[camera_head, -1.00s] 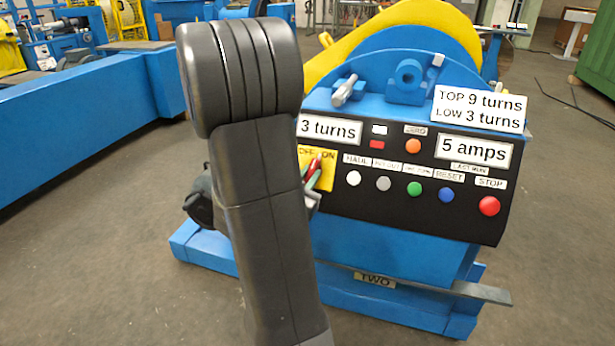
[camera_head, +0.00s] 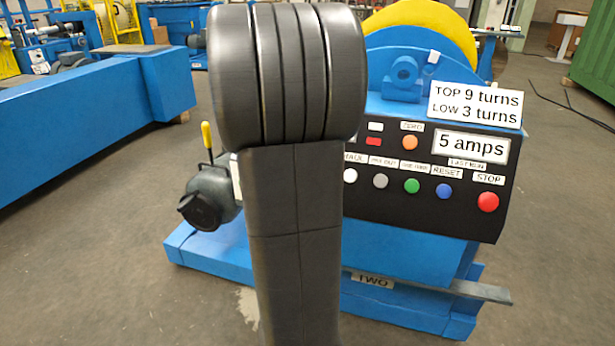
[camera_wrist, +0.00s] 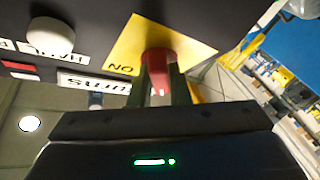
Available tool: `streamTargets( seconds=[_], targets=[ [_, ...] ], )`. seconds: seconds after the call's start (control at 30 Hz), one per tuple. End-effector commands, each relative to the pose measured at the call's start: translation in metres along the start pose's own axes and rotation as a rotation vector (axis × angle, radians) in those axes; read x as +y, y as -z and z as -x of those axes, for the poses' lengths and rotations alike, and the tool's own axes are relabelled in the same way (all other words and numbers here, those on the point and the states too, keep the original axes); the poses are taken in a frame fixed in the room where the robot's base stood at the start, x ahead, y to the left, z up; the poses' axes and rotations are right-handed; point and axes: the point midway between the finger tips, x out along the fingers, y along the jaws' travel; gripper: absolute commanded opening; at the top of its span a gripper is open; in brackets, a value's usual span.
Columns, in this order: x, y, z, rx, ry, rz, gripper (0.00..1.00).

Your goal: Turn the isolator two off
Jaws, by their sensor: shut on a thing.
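The isolator's red handle (camera_wrist: 157,65) stands on a yellow plate (camera_wrist: 127,40) in the wrist view. The word ON shows upside down on the plate; the word OFF is not in sight. My gripper (camera_wrist: 160,92) is shut on the red handle, one finger on each side of it. I cannot tell for sure which label the handle points to. In the head view my dark arm hides the isolator and gripper. The blue machine labelled TWO (camera_head: 372,281) carries the black control panel (camera_head: 440,213).
The panel has a red STOP button (camera_head: 488,202), a blue RESET button (camera_head: 444,191) and a green button (camera_head: 412,186). In the wrist view a white button (camera_wrist: 50,36) is left of the plate. A grey motor (camera_head: 211,190) with a yellow-tipped lever stands left of my arm.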

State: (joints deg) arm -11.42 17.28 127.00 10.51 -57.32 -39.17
Motion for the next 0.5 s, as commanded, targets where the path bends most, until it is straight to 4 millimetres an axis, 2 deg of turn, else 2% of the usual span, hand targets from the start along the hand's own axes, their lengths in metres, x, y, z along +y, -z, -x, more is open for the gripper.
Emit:
streamTargets(
  seconds=[0.5],
  targets=[
    [0.0013,-0.0004,0.0002,-0.002,0.086,0.118,0.0]
  ],
)
